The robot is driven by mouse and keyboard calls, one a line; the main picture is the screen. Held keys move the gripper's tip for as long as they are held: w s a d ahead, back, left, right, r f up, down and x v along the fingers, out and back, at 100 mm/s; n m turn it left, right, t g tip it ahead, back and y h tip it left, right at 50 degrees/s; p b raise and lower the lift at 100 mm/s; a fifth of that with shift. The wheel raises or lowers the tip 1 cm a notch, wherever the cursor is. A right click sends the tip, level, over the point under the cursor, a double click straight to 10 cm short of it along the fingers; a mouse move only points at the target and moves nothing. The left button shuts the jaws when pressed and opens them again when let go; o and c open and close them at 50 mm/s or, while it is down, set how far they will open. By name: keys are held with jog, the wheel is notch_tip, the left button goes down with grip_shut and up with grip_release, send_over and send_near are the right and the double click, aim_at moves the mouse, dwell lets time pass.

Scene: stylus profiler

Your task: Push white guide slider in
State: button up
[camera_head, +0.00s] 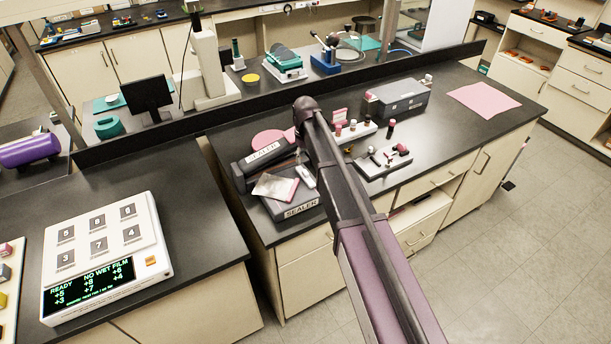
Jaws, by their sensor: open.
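A dark grey sealer (292,208), labelled SEALER on its front, stands on the middle bench with its labelled upper arm (262,155) raised behind. A pouch with a pink part (276,187) lies on it. A small white piece (306,176) sits at the sealer's right side, beside the pouch; it looks like the white guide slider, but it is too small to tell how far in it is. My arm crosses the view just right of the sealer and covers part of that area. My gripper cannot be made out; the arm hides that end.
A pink sheet (484,100) lies at the bench's far right. A white display unit (157,244) stands on the left bench. A gap separates the two benches.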

aim_at(305, 171)
jog(key=shift+f+b, duration=3.05)
jog(key=shift+f, duration=0.25)
grip_shut()
